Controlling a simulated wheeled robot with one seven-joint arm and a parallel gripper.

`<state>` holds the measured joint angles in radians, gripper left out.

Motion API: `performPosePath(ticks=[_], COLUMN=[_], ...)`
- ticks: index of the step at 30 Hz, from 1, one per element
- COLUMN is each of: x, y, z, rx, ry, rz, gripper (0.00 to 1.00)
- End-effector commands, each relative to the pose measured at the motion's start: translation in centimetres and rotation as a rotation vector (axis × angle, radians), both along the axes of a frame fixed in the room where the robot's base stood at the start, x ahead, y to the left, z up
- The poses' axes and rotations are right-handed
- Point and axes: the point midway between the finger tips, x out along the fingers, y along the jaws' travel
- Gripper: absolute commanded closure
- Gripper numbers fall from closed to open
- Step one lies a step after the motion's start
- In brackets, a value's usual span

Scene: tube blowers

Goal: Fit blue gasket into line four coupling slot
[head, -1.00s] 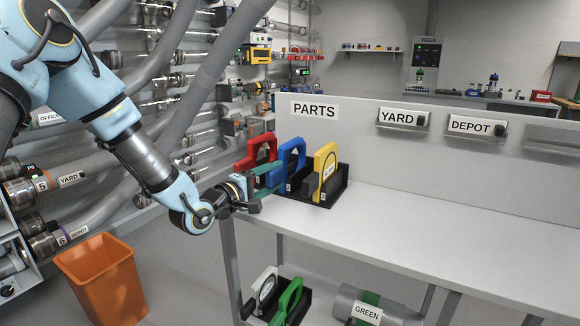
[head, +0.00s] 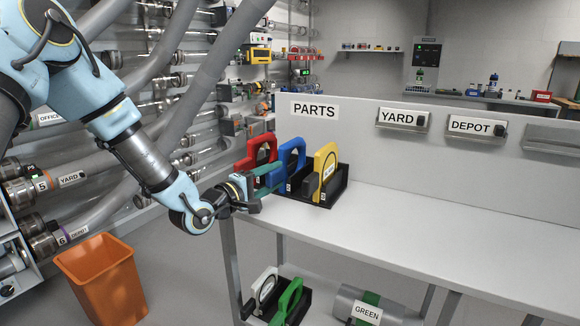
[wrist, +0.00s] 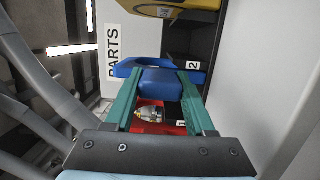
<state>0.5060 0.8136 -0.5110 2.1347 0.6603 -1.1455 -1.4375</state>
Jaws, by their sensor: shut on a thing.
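The blue gasket (head: 292,156) stands upright in the black parts rack (head: 336,186) on the bench, between a red gasket (head: 262,150) and a yellow gasket (head: 327,163). My gripper (head: 257,188) reaches in from the left at the rack. In the wrist view its green fingers (wrist: 160,86) are shut on the blue gasket's block-shaped grip, and the blue ring (wrist: 128,66) extends beyond them. The red gasket (wrist: 172,127) shows between the fingers, nearer the wrist. I cannot make out a line four label or its coupling slot.
Pipe couplings marked 5 YARD (head: 72,180) and 6 DEPOT (head: 78,231) are at the left. An orange bin (head: 102,278) stands on the floor below my arm. The bench top (head: 440,225) is clear to the right. A lower rack holds white and green gaskets (head: 288,300).

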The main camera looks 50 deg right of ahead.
Motion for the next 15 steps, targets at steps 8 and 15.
performPosePath(ticks=[8,15], x=[0.02,0.02], y=[0.0,0.0], z=[0.55,1.02], rx=[-0.001,-0.001], ry=[0.0,0.0], rz=[0.0,0.0], gripper=[1.0,1.0])
